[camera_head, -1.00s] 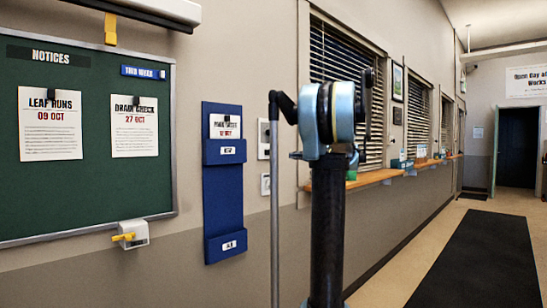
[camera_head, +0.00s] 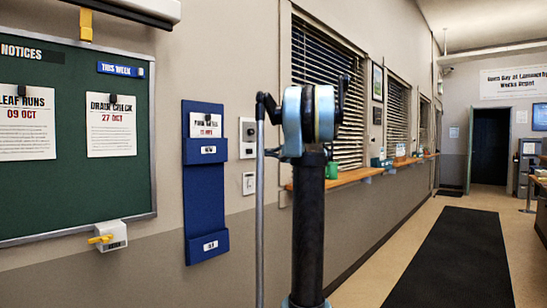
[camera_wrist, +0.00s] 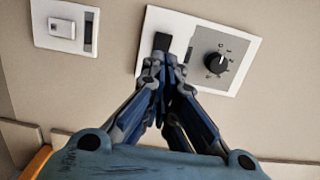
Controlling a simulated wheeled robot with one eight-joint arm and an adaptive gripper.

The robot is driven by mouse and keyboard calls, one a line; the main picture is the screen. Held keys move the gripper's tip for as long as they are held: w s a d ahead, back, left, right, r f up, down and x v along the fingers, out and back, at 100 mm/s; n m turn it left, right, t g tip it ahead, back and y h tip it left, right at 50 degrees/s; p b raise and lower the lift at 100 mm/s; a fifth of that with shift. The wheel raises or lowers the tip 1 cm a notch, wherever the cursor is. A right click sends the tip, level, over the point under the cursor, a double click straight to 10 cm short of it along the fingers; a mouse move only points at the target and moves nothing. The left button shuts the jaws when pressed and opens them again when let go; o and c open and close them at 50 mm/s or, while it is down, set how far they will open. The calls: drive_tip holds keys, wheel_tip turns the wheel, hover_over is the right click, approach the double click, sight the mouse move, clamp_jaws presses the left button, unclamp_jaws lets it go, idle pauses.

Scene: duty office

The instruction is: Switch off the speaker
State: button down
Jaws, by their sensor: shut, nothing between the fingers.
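A white wall panel with a round black knob (camera_wrist: 216,62) and marks around it shows in the wrist view. The panel (camera_wrist: 246,42) also has a dark upright piece (camera_wrist: 162,42), partly hidden by my fingertips. My gripper (camera_wrist: 168,64) is shut and empty, its tips over that dark piece. I cannot tell whether they touch it. A smaller white plate with a switch (camera_wrist: 62,28) is to the left. In the head view, the knob panel (camera_head: 247,138) and smaller plate (camera_head: 249,183) are on the wall left of my arm. No label names the speaker.
A blue document holder (camera_head: 206,230) hangs left of the panels. A green notice board (camera_head: 60,190) is further left, with a white box with a yellow lever (camera_head: 109,236) at its lower edge. A wooden ledge (camera_head: 345,179) runs right. A dark floor mat (camera_head: 455,260) lies clear.

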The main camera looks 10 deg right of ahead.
sight(251, 152)
drive_tip(key=x, duration=0.7)
drive_tip(key=shift+w+a, duration=0.2)
